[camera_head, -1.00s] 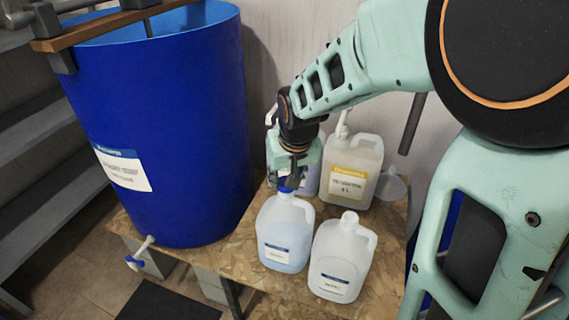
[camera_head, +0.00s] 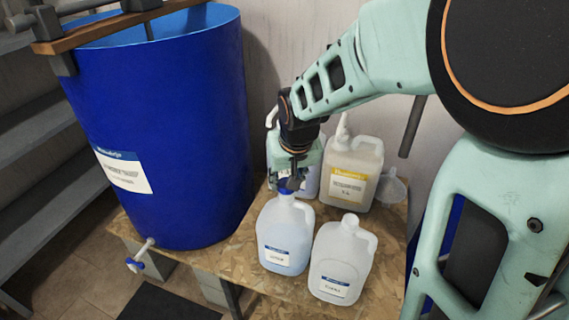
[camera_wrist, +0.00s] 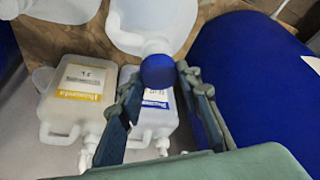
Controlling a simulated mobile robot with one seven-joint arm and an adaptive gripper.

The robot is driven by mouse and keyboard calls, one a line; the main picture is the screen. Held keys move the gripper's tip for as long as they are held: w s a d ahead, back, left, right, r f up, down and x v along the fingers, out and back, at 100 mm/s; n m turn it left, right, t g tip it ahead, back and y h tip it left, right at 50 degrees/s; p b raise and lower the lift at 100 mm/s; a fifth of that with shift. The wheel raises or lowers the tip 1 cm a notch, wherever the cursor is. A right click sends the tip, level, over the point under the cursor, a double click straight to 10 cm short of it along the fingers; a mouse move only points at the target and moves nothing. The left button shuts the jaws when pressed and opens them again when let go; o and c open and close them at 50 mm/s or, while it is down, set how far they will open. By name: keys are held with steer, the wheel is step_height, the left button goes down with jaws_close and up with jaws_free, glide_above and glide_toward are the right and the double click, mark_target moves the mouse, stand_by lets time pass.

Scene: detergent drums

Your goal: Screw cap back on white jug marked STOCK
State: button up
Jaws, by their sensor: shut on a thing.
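A white translucent jug (camera_head: 285,236) with bluish contents and a blue-and-white label stands upright at the front left of the board; its label is too small to read surely. It also shows at the top of the wrist view (camera_wrist: 150,20). A blue cap (camera_wrist: 157,72) is at its mouth, in line with the neck; I cannot tell whether it is threaded. My gripper (camera_head: 291,184) points down over the jug's mouth, shut on the cap, with a finger on either side in the wrist view (camera_wrist: 165,80). The fingers partly hide the cap in the head view.
A similar capless-looking white jug (camera_head: 342,262) stands close at the right. Behind are a yellow-labelled jug (camera_head: 352,170) with a pump, a blue-labelled one (camera_head: 311,183) and a pale funnel (camera_head: 391,190). A big blue drum (camera_head: 165,130) stands left. The wooden board (camera_head: 240,262) is bare at front left.

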steer(key=shift+f+b, duration=1.25)
steer(key=shift+b, duration=0.15)
stand_by(1.5)
steer(key=shift+a+f+m+h+b, duration=0.1)
steer(key=shift+m+h+b, duration=0.7)
steer(key=shift+m+b, duration=1.7)
steer(key=shift+b, duration=0.45)
steer(key=shift+m+h+b, duration=0.3)
steer(key=shift+m, duration=0.1)
steer(key=shift+m+g+b, duration=0.3)
steer(key=shift+m+b, duration=0.1)
steer(key=shift+b, duration=0.05)
steer(key=shift+a+m+h+b, duration=0.1)
steer(key=shift+m+h+b, duration=0.55)
steer(key=shift+m, duration=0.55)
steer(key=shift+m+g+h, duration=0.25)
steer(key=shift+m+g, duration=0.25)
steer(key=shift+m, duration=0.8)
